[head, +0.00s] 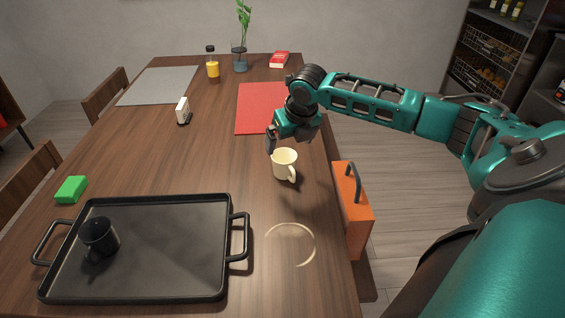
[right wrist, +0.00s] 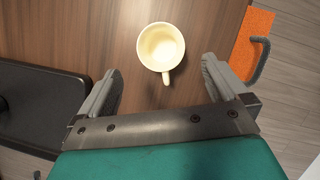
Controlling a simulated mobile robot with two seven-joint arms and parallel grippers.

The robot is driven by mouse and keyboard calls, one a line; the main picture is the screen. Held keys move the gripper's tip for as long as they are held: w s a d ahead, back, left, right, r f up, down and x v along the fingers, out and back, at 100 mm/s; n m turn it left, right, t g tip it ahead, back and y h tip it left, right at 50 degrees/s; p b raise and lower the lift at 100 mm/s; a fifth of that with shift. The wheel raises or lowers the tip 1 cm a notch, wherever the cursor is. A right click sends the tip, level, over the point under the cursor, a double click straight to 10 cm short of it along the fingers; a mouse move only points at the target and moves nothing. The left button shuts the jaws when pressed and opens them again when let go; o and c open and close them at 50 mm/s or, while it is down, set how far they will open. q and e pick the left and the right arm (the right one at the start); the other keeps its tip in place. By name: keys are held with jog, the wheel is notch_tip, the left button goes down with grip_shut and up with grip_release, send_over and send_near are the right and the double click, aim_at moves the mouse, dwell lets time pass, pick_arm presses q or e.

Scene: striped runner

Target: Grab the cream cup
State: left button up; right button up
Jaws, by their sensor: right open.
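The cream cup (head: 284,163) stands upright on the wooden table near its right edge, with its handle toward the front right. In the right wrist view the cup (right wrist: 160,47) shows from above, empty, with its handle pointing toward my gripper. My right gripper (head: 272,143) is just behind and above the cup in the head view. In the right wrist view its two fingers (right wrist: 160,85) are spread apart with nothing between them, and the cup lies beyond the fingertips. My left gripper is not in view.
A black tray (head: 190,285) with a dark mug (head: 100,237) lies at the front left. An orange box (head: 353,205) with a handle stands beside the table's right edge. A red mat (head: 258,108) lies behind the cup. A pale ring mark (head: 268,232) is on the table in front.

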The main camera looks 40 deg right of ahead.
aim_at(285, 157)
jog(key=b+x, duration=0.1)
jog(key=x, duration=0.7)
jog(key=shift+f, duration=0.3)
jog(key=shift+r, duration=0.1)
jog(key=c, duration=1.1)
jog(key=shift+c, duration=0.2)
